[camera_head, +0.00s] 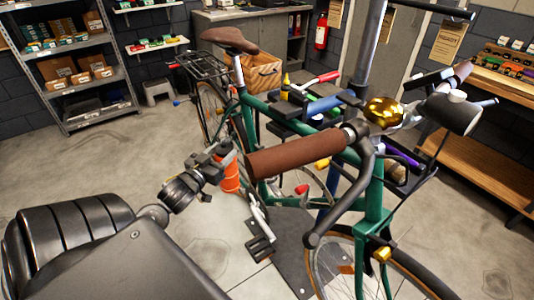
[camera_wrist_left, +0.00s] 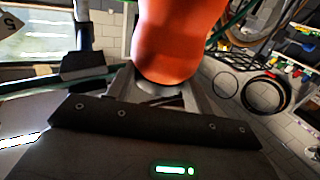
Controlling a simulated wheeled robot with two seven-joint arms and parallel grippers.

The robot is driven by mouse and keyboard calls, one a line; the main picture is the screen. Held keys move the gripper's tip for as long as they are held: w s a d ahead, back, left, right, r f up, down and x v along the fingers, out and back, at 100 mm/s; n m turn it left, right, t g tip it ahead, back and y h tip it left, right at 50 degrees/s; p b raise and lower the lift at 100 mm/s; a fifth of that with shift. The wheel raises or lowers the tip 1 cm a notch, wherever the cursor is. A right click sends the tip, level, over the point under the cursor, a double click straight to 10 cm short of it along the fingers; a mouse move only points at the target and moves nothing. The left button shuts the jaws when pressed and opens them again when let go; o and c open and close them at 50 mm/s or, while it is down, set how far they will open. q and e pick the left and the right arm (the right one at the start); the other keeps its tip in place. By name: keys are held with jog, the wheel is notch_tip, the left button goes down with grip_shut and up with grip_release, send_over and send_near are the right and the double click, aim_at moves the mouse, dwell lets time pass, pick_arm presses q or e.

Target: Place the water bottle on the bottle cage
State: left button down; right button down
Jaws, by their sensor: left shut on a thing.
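The orange water bottle (camera_head: 231,176) is beside the green bike frame (camera_head: 373,196), left of the brown handlebar grip in the head view. My left gripper (camera_head: 222,156) is shut on the bottle, and its body partly covers it. In the left wrist view, the bottle (camera_wrist_left: 178,40) fills the top middle, between the gripper's fingers (camera_wrist_left: 160,88). I cannot make out the bottle cage; the handlebar and frame parts block much of the frame's inner side. My right gripper is not in view.
The brown handlebar grip (camera_head: 296,155) and golden bell (camera_head: 384,112) stand close in front. A pedal (camera_head: 261,247) sits low below the bottle. A shelf rack (camera_head: 75,65) stands back left, and a wooden workbench (camera_head: 480,160) is at right.

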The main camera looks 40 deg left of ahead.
pick_arm(q)
jog(key=w+d+f+p, duration=0.1)
jog(key=w+d, duration=0.1)
jog(key=w, duration=0.6)
jog(key=w+d+f+p, duration=0.2)
jog(key=w, duration=0.5)
jog(key=shift+w+d+f, duration=0.2)
jog(key=shift+w+d, duration=0.15)
jog(key=c, duration=0.6)
grip_release()
jog(key=shift+f, duration=0.15)
jog(key=s, duration=0.4)
jog(key=s+d+b, duration=0.1)
jog(key=s, duration=0.3)
jog(key=s+d, duration=0.1)
jog(key=s, duration=0.3)
jog(key=shift+d, duration=0.1)
